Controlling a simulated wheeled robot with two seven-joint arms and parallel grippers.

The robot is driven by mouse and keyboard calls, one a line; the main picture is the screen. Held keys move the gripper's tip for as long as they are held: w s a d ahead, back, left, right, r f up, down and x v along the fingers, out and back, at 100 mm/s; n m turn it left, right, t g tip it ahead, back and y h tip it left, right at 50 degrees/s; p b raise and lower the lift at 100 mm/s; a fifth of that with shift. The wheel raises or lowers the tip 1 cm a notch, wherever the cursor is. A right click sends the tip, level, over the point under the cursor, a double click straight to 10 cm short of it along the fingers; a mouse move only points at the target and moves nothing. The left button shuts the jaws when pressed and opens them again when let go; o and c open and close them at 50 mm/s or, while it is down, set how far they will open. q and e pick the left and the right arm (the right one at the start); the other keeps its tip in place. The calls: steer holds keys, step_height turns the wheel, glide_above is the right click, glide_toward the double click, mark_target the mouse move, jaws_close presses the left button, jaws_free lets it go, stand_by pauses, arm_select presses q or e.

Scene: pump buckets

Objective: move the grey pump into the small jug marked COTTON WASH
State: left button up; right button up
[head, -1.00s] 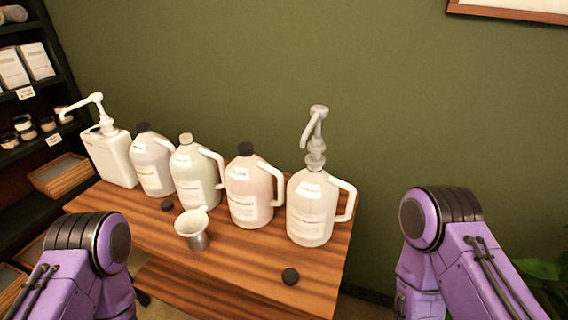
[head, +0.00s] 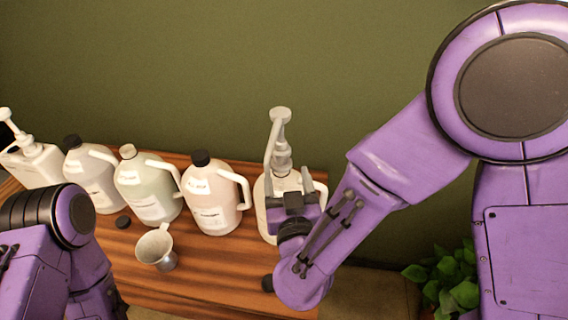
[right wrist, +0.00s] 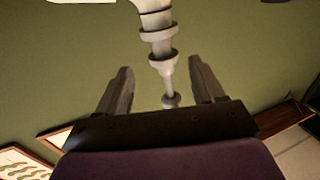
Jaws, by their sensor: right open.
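The grey pump (head: 279,140) stands upright in the neck of the rightmost jug (head: 262,208), with its nozzle hanging to the left. My right gripper (head: 287,198) is in front of that jug, just below the pump, and hides part of it. In the right wrist view the grey pump (right wrist: 159,40) runs between the two fingers, which are apart and not closed on it. Three capped jugs stand to the left: pinkish (head: 213,200), greenish (head: 147,190) and pale grey (head: 92,178). Their labels are too small to read, so I cannot tell which is COTTON WASH. My left gripper is out of view.
A metal cup with a white funnel-like top (head: 156,248) stands on the wooden table (head: 190,272). A white pump bottle (head: 33,163) stands at the far left. A plant (head: 450,278) is at lower right.

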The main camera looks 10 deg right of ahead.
mark_target(282, 159)
steer(key=w+b, duration=0.1)
steer(key=w+f+b, duration=0.1)
steer(key=b, duration=0.1)
steer(key=shift+a+b, duration=0.15)
steer(key=shift+b, duration=0.15)
steer(key=w, duration=0.4)
steer(key=shift+w+d+r, duration=0.15)
steer(key=shift+d+r, duration=0.2)
steer(key=shift+r, duration=0.05)
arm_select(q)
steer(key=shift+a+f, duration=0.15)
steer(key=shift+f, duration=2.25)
arm_select(e)
steer(key=shift+w, duration=0.8)
steer(key=c, duration=1.2)
